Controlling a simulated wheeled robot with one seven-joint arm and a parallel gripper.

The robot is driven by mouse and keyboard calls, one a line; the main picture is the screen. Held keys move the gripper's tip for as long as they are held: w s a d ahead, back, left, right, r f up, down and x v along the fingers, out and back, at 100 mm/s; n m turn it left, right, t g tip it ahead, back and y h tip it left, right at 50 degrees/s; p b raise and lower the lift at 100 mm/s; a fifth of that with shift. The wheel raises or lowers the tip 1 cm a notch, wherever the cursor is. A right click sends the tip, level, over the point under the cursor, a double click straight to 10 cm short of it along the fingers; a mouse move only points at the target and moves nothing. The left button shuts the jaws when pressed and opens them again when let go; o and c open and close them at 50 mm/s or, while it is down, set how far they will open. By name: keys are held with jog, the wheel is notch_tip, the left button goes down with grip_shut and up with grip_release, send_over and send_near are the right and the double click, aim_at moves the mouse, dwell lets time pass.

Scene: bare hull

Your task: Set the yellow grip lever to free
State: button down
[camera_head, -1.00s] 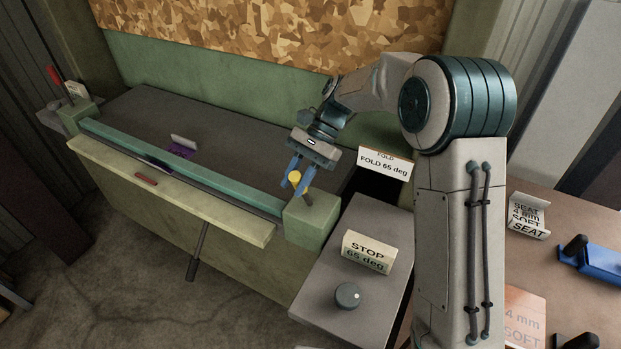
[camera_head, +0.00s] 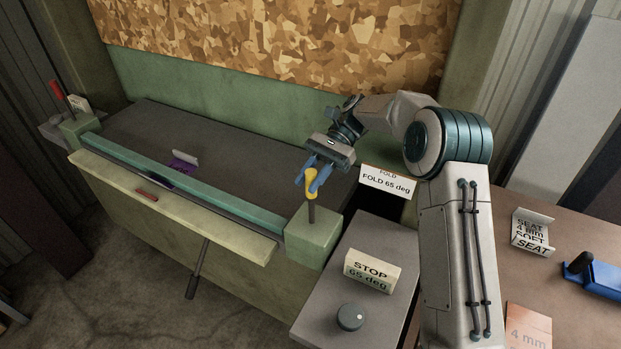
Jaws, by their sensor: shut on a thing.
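The yellow grip lever (camera_head: 311,184) stands nearly upright on a dark stem that rises from the green block (camera_head: 313,241) at the right end of the bending machine's clamp beam. My gripper (camera_head: 313,180) is shut on the lever's yellow handle, with its blue fingers on either side of it. The fingers hide part of the handle. No label for the lever's positions is readable near it.
A red-handled lever (camera_head: 57,88) stands at the machine's far left end. A purple piece (camera_head: 184,167) lies behind the clamp beam (camera_head: 190,180). A "STOP 65 deg" sign (camera_head: 372,271) and a knob (camera_head: 350,317) are on the grey side table. A "FOLD 65 deg" sign (camera_head: 388,182) is right of my gripper.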

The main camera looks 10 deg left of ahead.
jog(key=c, duration=1.2)
grip_release()
jog(key=shift+o, duration=0.2)
jog(key=v, duration=0.7)
jog(key=shift+w, duration=0.2)
jog(key=shift+d+r, duration=0.1)
